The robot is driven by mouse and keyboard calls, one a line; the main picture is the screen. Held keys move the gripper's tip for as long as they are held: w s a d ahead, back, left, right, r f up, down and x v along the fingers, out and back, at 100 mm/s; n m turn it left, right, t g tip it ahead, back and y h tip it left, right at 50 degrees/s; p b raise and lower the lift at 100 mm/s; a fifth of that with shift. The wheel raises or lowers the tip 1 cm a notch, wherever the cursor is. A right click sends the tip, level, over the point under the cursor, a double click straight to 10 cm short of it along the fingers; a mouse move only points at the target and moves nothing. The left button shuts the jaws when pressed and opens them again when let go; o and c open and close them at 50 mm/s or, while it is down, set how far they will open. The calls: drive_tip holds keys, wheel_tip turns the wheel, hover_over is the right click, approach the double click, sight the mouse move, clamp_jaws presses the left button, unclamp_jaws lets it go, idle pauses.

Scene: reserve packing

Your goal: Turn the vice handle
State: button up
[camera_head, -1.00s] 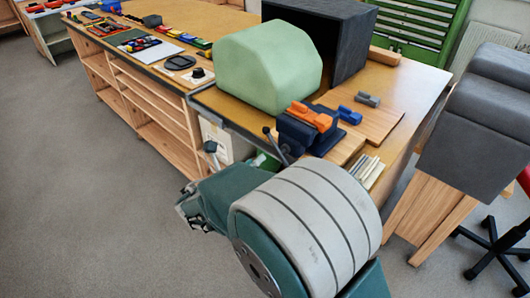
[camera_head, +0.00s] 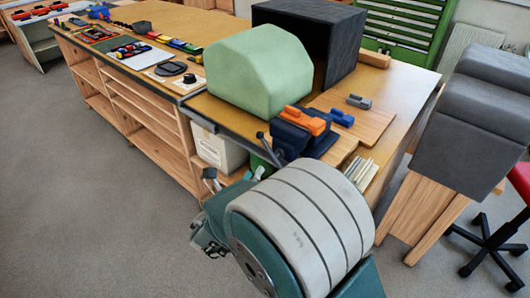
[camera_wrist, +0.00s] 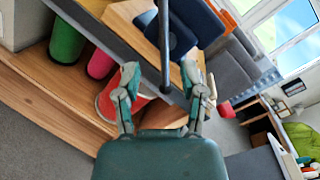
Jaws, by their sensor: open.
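The vice (camera_head: 298,140) is dark blue with orange jaw pieces and sits at the near edge of the workbench. Its handle (camera_head: 270,148) is a thin dark bar with a knob, on the vice's left side. In the wrist view the handle (camera_wrist: 164,45) runs down the picture, ahead of and between my gripper's fingers, with the blue vice body (camera_wrist: 198,22) behind it. My gripper (camera_wrist: 158,78) is open with nothing held. In the head view my gripper (camera_head: 207,238) shows partly, left of my large arm joint, below the bench edge. I cannot tell whether it touches the handle.
A green rounded block (camera_head: 255,72) and a black open box (camera_head: 318,40) stand behind the vice. A wooden board (camera_head: 365,122) lies to its right. Grey padded blocks (camera_head: 475,125) stand at the right. Open floor (camera_head: 80,210) lies left.

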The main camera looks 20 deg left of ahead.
sight(270, 153)
drive_tip(key=w, duration=0.3)
drive_tip(key=w+d, duration=0.1)
drive_tip(key=w, duration=0.5)
drive_tip(key=shift+w+d, duration=0.2)
drive_tip(key=shift+w, duration=0.15)
drive_tip(key=shift+d, duration=0.1)
clamp_jaws()
